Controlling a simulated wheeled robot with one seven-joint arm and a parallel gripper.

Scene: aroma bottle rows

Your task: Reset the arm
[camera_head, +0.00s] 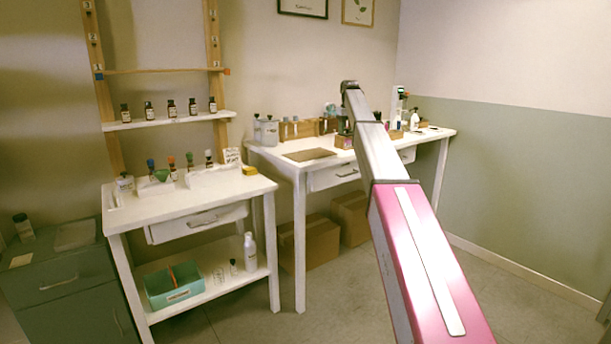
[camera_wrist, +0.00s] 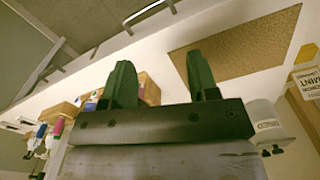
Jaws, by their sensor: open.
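My gripper (camera_wrist: 161,75) shows in the wrist view with its two green fingers apart and nothing between them. It is over the white far table, with a brown board (camera_wrist: 240,45) beyond the fingers. In the head view my pink and silver arm reaches forward over the right side toward the far table (camera_head: 283,168). The fingers cannot be made out clearly there.
In the head view, a white near table (camera_head: 150,213) holds several capped bottles, with a shelf (camera_head: 160,122) of dark bottles above. The brown board (camera_head: 310,155) lies on the far table. Cardboard boxes (camera_head: 308,240) stand below. The floor at right is clear.

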